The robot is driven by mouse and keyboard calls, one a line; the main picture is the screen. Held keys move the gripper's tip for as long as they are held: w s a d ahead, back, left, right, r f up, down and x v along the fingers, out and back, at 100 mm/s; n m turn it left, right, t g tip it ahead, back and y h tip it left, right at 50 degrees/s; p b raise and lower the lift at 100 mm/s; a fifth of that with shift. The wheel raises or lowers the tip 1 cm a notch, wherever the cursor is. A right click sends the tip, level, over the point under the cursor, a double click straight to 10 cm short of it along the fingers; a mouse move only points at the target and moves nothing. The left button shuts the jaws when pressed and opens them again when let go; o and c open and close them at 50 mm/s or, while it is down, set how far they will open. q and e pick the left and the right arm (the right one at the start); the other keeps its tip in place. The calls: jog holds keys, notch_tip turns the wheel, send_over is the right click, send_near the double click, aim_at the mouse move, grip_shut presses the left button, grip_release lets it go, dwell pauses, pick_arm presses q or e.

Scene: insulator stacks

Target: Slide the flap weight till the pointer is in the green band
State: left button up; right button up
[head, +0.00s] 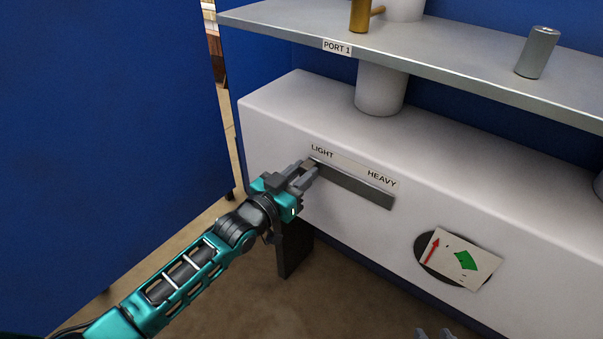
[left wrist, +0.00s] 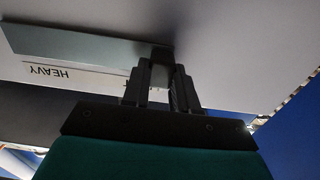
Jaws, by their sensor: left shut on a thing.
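The flap weight (head: 309,163) is a small dark block at the LIGHT end of a grey rail (head: 355,187) on the white housing. My left gripper (head: 304,174) is shut on it; its fingers hide much of the weight. In the left wrist view the weight (left wrist: 160,55) shows between the fingers at the rail's end. The dial (head: 480,281) is a cream plate at the lower right. Its red pointer (head: 432,250) leans up and slightly right, left of the green band (head: 466,260) and apart from it. My right gripper (head: 435,334) shows only two separated fingertips at the bottom edge.
A grey shelf (head: 450,58) marked PORT 1 runs above the housing, with a grey cylinder (head: 538,53) and a brass piece (head: 361,15) on it. A blue panel (head: 110,120) stands at the left. The rail toward HEAVY is clear.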

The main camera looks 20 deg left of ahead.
pick_arm(q)
grip_shut()
jog(key=shift+s+d+r+p, duration=0.1)
jog(key=shift+s+d+p, duration=0.15)
jog(key=shift+d+p, duration=0.25)
jog(key=shift+s+d+r+p, duration=0.1)
jog(key=shift+s+d+p, duration=0.15)
jog(key=shift+d, duration=0.45)
jog(key=shift+s+d+f, duration=0.15)
jog(key=shift+d+f, duration=0.05)
jog(key=shift+d, duration=0.3)
jog(key=o, duration=1)
grip_release()
jog(key=shift+c, duration=0.2)
jog(key=p+v, duration=0.3)
jog(key=v, duration=1)
